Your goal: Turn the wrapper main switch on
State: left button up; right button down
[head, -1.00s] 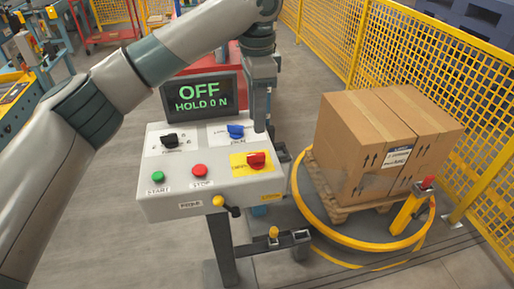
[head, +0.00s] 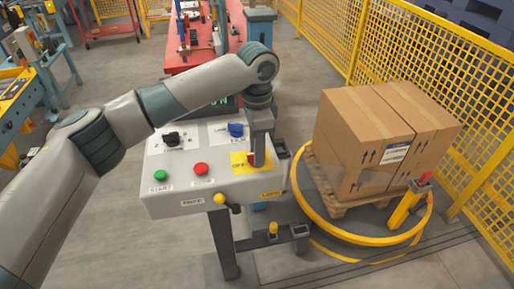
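The red main switch (head: 251,160) sits on a yellow plate (head: 238,158) at the right of the grey control panel (head: 222,188). Most of the switch is hidden behind my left gripper (head: 259,163), and only a red sliver shows at the gripper's left side. The gripper points down with its fingertips at the switch. Its fingers are seen edge-on, so I cannot tell whether they are open, shut or gripping it. My arm covers most of the display; a little green lettering (head: 221,101) shows. My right gripper is not in view.
The panel also carries a black knob (head: 171,139), a blue knob (head: 236,129), a green button (head: 160,175), a red button (head: 201,169) and a yellow knob (head: 220,198). A boxed pallet stands inside a yellow ring (head: 330,232) at right, before a yellow fence (head: 400,60).

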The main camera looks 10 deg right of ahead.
pick_arm(q)
grip_shut()
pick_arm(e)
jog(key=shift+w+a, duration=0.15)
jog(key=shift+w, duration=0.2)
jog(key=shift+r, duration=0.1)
